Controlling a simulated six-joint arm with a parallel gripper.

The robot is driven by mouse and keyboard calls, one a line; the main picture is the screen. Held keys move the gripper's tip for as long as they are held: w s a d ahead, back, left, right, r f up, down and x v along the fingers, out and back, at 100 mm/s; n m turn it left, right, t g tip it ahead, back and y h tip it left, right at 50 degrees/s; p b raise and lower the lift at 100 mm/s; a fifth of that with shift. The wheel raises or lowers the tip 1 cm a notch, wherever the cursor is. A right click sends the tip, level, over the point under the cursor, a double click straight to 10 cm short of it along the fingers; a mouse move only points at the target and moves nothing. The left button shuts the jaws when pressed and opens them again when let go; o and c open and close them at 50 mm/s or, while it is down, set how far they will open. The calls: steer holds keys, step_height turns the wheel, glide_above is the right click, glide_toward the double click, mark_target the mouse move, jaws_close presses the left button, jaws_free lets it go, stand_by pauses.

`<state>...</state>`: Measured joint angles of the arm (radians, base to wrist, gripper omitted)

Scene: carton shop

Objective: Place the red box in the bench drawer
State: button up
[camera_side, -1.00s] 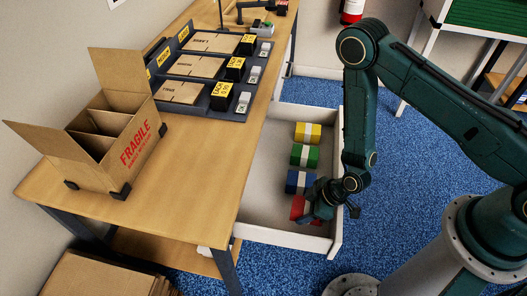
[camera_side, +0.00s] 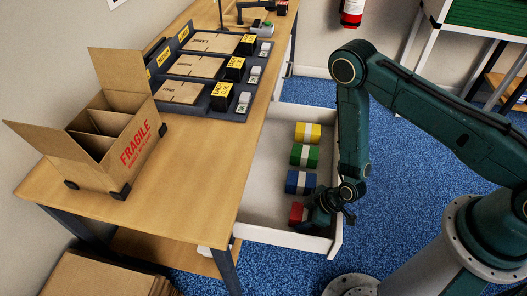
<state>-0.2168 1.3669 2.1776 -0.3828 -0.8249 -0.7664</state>
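The red box (camera_side: 297,213) is inside the open bench drawer (camera_side: 262,196), at its near end. It is partly hidden by my gripper (camera_side: 318,215), which is low in the drawer at the box's right side. My gripper's fingers are dark and hidden, so I cannot tell whether they are open or shut on the box. I also cannot tell whether the box rests on the drawer floor.
A blue box (camera_side: 300,182), a green box (camera_side: 304,155) and a yellow box (camera_side: 308,132) stand in a row behind the red box. The drawer's left part is clear. On the bench (camera_side: 190,150) are an open FRAGILE carton (camera_side: 137,145) and labelled trays (camera_side: 200,68).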

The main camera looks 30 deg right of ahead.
steer(key=o, duration=0.4)
steer(key=shift+c, duration=0.2)
steer(key=shift+r, duration=0.15)
steer(key=v, duration=1.2)
steer(key=shift+r, duration=0.1)
